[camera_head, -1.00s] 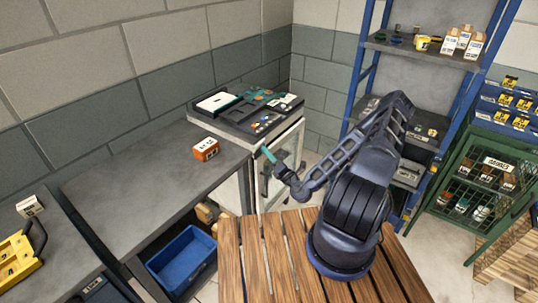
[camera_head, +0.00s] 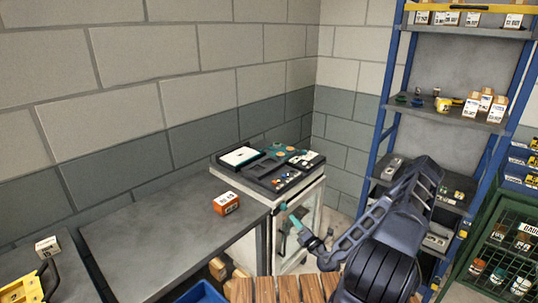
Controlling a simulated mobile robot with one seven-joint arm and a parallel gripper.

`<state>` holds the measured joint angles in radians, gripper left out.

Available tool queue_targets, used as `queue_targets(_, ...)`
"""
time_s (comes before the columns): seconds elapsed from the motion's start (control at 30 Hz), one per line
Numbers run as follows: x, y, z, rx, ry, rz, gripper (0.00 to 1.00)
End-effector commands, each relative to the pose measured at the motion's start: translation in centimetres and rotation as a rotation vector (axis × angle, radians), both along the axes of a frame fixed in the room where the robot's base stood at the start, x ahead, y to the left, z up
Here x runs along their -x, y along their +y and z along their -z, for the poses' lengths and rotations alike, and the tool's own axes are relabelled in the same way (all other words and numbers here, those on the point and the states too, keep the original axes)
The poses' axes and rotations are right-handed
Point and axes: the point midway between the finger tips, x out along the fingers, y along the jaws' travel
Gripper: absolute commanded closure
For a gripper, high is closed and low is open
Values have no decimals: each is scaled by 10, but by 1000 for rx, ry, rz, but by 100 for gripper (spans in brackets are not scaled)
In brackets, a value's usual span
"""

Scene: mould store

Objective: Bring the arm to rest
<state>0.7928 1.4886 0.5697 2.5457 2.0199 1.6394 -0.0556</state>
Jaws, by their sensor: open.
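My arm stands at the lower right of the head view, folded over a wooden slatted deck (camera_head: 285,289). The gripper appears apart from the grey worktop and the cabinet.
An orange box (camera_head: 226,203) sits on the grey worktop (camera_head: 160,235). A dark tray (camera_head: 270,168) with small parts tops the cabinet. A blue shelf rack (camera_head: 392,110) and a green cage (camera_head: 500,245) stand right. A blue bin (camera_head: 203,292) is below the worktop.

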Motion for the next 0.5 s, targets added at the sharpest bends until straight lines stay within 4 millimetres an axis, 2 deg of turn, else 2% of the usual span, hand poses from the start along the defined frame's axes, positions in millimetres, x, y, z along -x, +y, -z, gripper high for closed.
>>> queue_targets(0.27, 3, 8, -37, 108, -156, -156, 50)
queue_targets(0.5, 12, 19, -72, 221, -315, -326, 50)
